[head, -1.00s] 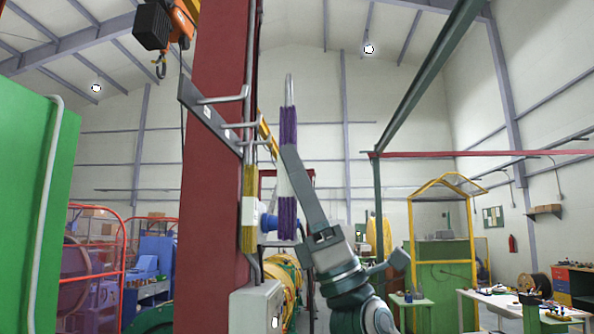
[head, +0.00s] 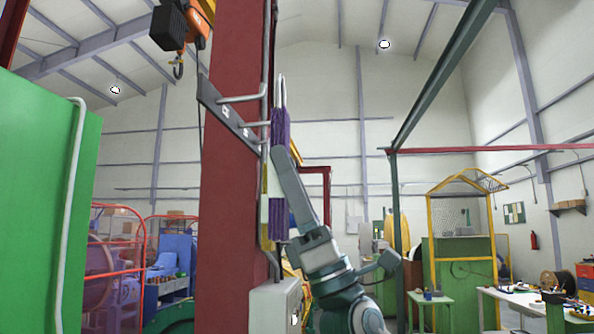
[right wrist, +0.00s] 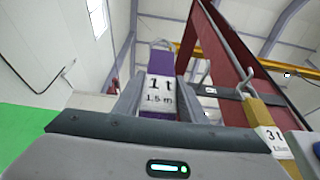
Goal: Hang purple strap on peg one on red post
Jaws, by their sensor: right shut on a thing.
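The purple strap (head: 280,128) hangs upright, with a pale loop at its top and a white label. My right gripper (right wrist: 160,98) is shut on it at the label, which reads "1 t 1.5 m" in the right wrist view. The red post (head: 235,205) stands just left of the strap. A dark slanted plate on the post (head: 222,113) carries the upper peg (head: 242,98) and a lower peg (head: 258,125). The strap's upper part is close to the peg ends; I cannot tell whether they touch. The loop is above the upper peg's level. My left gripper is not in view.
A yellow strap (right wrist: 264,113) labelled 3 t hangs on a hook beside the post, partly hidden behind the purple strap in the head view. A grey box (head: 276,303) sits low at the post. An orange hoist with a hook (head: 178,68) hangs at upper left.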

